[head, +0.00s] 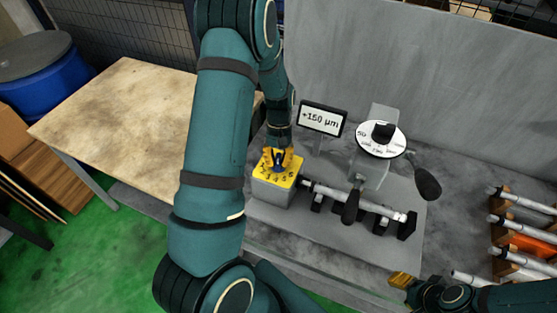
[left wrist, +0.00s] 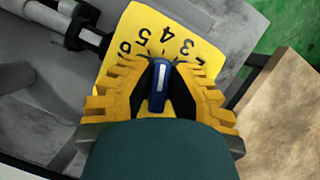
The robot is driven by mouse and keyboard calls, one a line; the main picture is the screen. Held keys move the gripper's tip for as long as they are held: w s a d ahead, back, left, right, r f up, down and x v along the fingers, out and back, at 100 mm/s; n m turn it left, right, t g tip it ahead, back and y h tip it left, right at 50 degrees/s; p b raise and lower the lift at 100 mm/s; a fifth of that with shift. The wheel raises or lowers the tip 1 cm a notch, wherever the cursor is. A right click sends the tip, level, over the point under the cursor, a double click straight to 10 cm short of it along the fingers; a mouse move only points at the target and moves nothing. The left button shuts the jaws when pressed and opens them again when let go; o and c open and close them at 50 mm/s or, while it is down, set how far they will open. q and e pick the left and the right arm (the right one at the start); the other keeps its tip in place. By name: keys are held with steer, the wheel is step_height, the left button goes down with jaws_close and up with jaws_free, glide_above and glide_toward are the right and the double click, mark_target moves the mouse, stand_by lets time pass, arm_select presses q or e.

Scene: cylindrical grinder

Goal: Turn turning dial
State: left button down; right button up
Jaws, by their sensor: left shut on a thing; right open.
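The turning dial is a dark blue knob with a white pointer line (left wrist: 158,88), set on a yellow face (head: 263,186) with black numbers around it. The face tops a grey box at the left end of the grinder. My left gripper (head: 280,158) comes down from above and is shut on the knob; in the left wrist view its yellow ribbed fingers (left wrist: 158,95) stand on both sides of it. The pointer line points roughly toward the numbers 4 and 5. My right gripper (head: 400,280) is at the lower right, away from the dial, open and only partly visible.
A sign reading "+150 µm" (head: 321,119) stands behind the dial. A white round scale with a black knob (head: 382,139) is to the right. A shaft (head: 380,209) lies along the machine. A rack of rods (head: 525,222) stands far right. A wooden table (head: 120,115) is left.

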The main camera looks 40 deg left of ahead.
arm_select(q)
steer(key=shift+f+m, duration=0.1)
steer(key=shift+m, duration=0.3)
steer(key=c, duration=0.9)
jaws_free()
steer(key=shift+c, duration=0.2)
steer(key=v, duration=1.2)
steer(key=shift+d, duration=0.1)
